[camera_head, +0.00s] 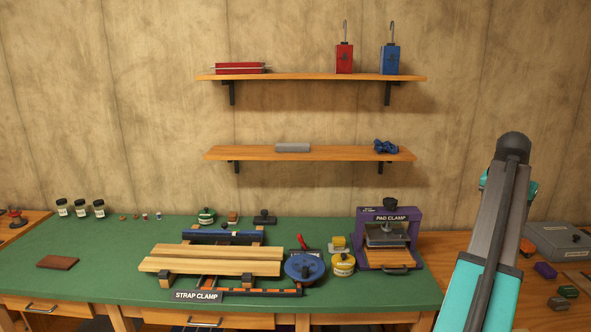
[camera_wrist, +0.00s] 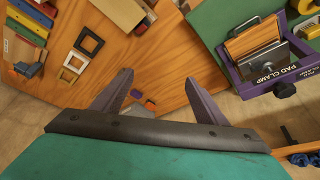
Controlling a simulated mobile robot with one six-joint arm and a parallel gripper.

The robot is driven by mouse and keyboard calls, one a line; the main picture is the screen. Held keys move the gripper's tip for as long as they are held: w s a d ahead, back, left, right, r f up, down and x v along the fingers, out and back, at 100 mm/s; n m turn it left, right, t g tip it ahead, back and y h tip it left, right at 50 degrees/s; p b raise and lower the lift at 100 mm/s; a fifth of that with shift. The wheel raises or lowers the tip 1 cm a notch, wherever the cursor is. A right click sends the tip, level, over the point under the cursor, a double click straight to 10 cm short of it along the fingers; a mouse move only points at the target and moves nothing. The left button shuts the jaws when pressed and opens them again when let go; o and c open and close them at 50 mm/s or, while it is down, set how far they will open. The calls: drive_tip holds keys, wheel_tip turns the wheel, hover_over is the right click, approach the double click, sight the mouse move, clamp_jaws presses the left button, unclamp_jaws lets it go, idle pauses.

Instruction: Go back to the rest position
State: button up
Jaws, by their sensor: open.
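My gripper (camera_wrist: 158,76) shows in the wrist view with its two dark fingers spread wide and nothing between them. It is over the wooden bench (camera_wrist: 165,60), apart from it. In the head view my arm rises at the right side, and I cannot make out the fingers there.
The purple pad clamp (camera_head: 388,237) stands right of the strap clamp (camera_head: 220,262) on the green mat (camera_head: 110,250). It also shows in the wrist view (camera_wrist: 268,62). A grey case (camera_head: 562,240) sits at far right. Two shelves (camera_head: 310,77) (camera_head: 270,154) hang on the wall.

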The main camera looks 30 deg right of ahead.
drive_tip(key=w+a+f+n+y, duration=0.1)
drive_tip(key=w+a+f, duration=0.45)
drive_tip(key=f, duration=0.25)
drive_tip(key=w+a+f+n+y, duration=0.1)
drive_tip(key=w+a+f+n, duration=0.1)
drive_tip(key=w+a+f, duration=0.35)
drive_tip(key=w+a+f+n, duration=0.1)
drive_tip(key=w+a+f, duration=0.2)
drive_tip(key=w+f, duration=0.5)
drive_tip(key=w+a+f+n+g+y, duration=0.1)
drive_tip(key=w+a+f+n, duration=0.1)
drive_tip(key=a+f, duration=0.95)
drive_tip(key=w+a+f+n+y, duration=0.1)
drive_tip(key=w+a+f+n, duration=0.15)
drive_tip(key=a+f, duration=0.9)
drive_tip(key=s+a+f+n+g+y+b, duration=0.15)
drive_tip(key=s+a+f, duration=0.25)
drive_tip(key=a+f, duration=0.55)
drive_tip(key=s+a+f+n+g, duration=0.1)
drive_tip(key=s+a+f+n, duration=0.2)
drive_tip(key=a+f, duration=0.7)
drive_tip(key=s+a+f+n+g, duration=0.1)
drive_tip(key=s+a+f+n, duration=0.1)
drive_tip(key=s+a, duration=0.6)
drive_tip(key=s+a+f+n+g+h, duration=0.1)
drive_tip(key=s+a+f, duration=0.3)
drive_tip(key=s+a, duration=0.4)
drive_tip(key=shift+s+a+n+g, duration=0.35)
drive_tip(key=shift+s+n+g, duration=0.1)
drive_tip(key=shift+s, duration=0.55)
